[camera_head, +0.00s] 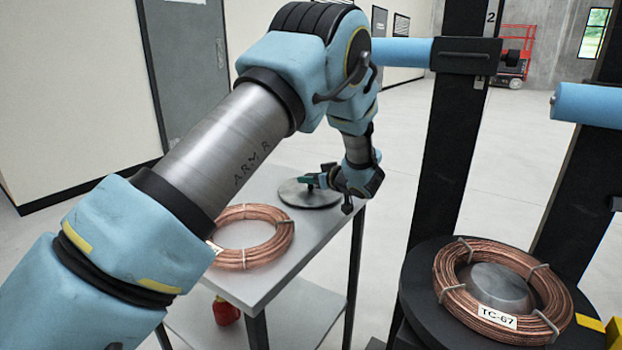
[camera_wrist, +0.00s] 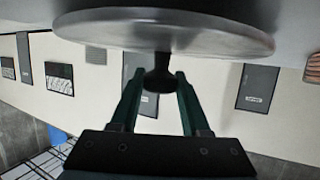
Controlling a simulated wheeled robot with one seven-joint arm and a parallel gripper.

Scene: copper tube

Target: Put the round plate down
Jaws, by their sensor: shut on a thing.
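The round plate (camera_head: 308,194) is a grey disc at the far end of the grey table (camera_head: 268,283), on or just above its top; I cannot tell if it touches. In the wrist view the plate (camera_wrist: 165,32) fills the upper part, with a dark knob (camera_wrist: 159,78) standing out from its middle towards me. My gripper (camera_head: 316,180) is at the plate, its green fingers at the knob. In the wrist view my gripper (camera_wrist: 157,78) has a finger on each side of the knob and is shut on it.
A copper tube coil (camera_head: 284,239) lies on the near part of the table, partly hidden by my arm. Another coil (camera_head: 541,284), labelled TC-67, lies around a grey dome on a black round stand (camera_head: 421,270) at right. A red bottle (camera_head: 226,312) is on the lower shelf.

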